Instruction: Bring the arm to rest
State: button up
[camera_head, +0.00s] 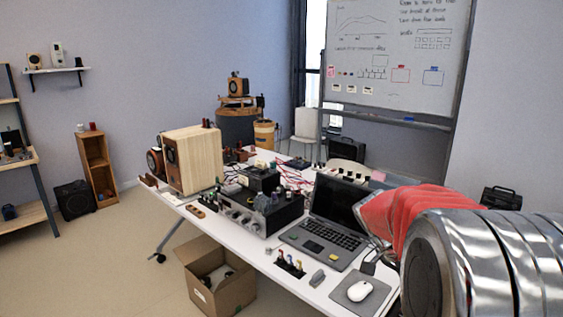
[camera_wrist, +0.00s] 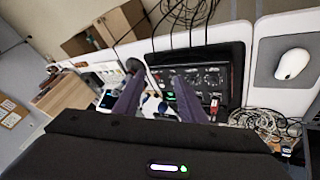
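My arm (camera_head: 480,250), red and silver, reaches in from the right edge of the head view, over the right end of the white table (camera_head: 236,238). My gripper is not clearly visible there. In the wrist view my gripper (camera_wrist: 160,77) shows two dark fingers with a gap between them. It is open, and I see nothing held. The fingers stand in front of a black device with knobs (camera_wrist: 225,76) on the table. How high they are above it, I cannot tell.
The table bears an open laptop (camera_head: 325,240), a mouse (camera_head: 359,291) on a grey mat, an amplifier (camera_head: 250,216) and a wooden speaker (camera_head: 200,160). Loose cables (camera_wrist: 262,122) lie near the mat. A cardboard box (camera_head: 237,292) stands on the floor.

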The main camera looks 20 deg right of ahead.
jog(key=s+a+r+n+t+y, duration=0.1)
jog(key=a+n, duration=0.4)
jog(key=a, duration=0.5)
jog(key=s+a+r+n+t+y, duration=0.2)
jog(key=a+n+t, duration=0.3)
jog(key=a, duration=0.6)
jog(key=s+a+r+n+t+y, duration=0.1)
jog(key=s+a+n+t+y, duration=0.1)
jog(key=a+n, duration=0.5)
jog(key=s+a+t, duration=0.1)
jog(key=s+a, duration=0.1)
jog(key=a, duration=0.2)
jog(key=shift+r+y, duration=0.25)
jog(key=shift+y, duration=0.15)
jog(key=shift+c, duration=0.9)
